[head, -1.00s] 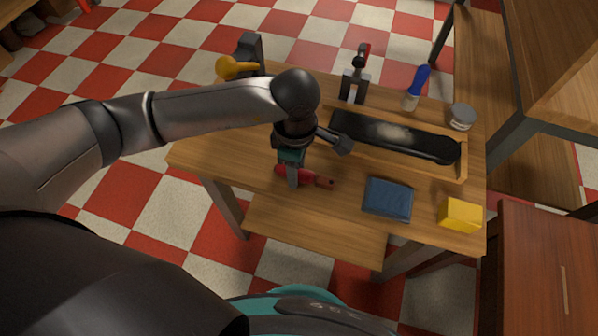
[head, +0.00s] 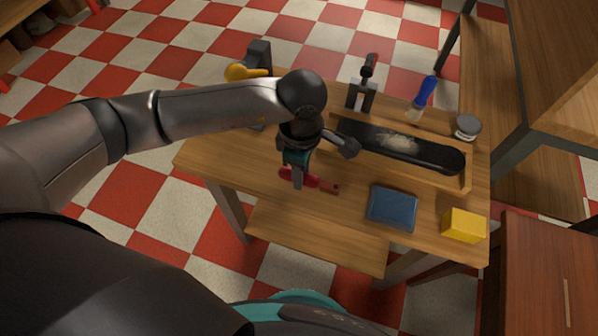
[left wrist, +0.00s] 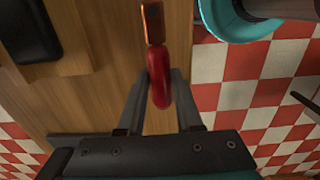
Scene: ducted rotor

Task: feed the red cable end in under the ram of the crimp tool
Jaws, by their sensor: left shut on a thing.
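The red cable end (head: 318,182) has a thick red body and a copper-coloured lug at its tip. It lies low over the near left part of the workbench, pointing right in the head view. My left gripper (head: 297,184) is shut on it. In the left wrist view the red body (left wrist: 159,78) sits between the two fingers, with the lug pointing away from the palm. An upright grey frame with a black lever (head: 362,95), which looks like the crimp tool, stands at the back of the bench. Its ram is too small to make out. My right gripper is out of view.
A dark tool with a yellow handle (head: 250,72) stands at the back left. A blue box (head: 391,208) and a yellow block (head: 463,226) lie in front.

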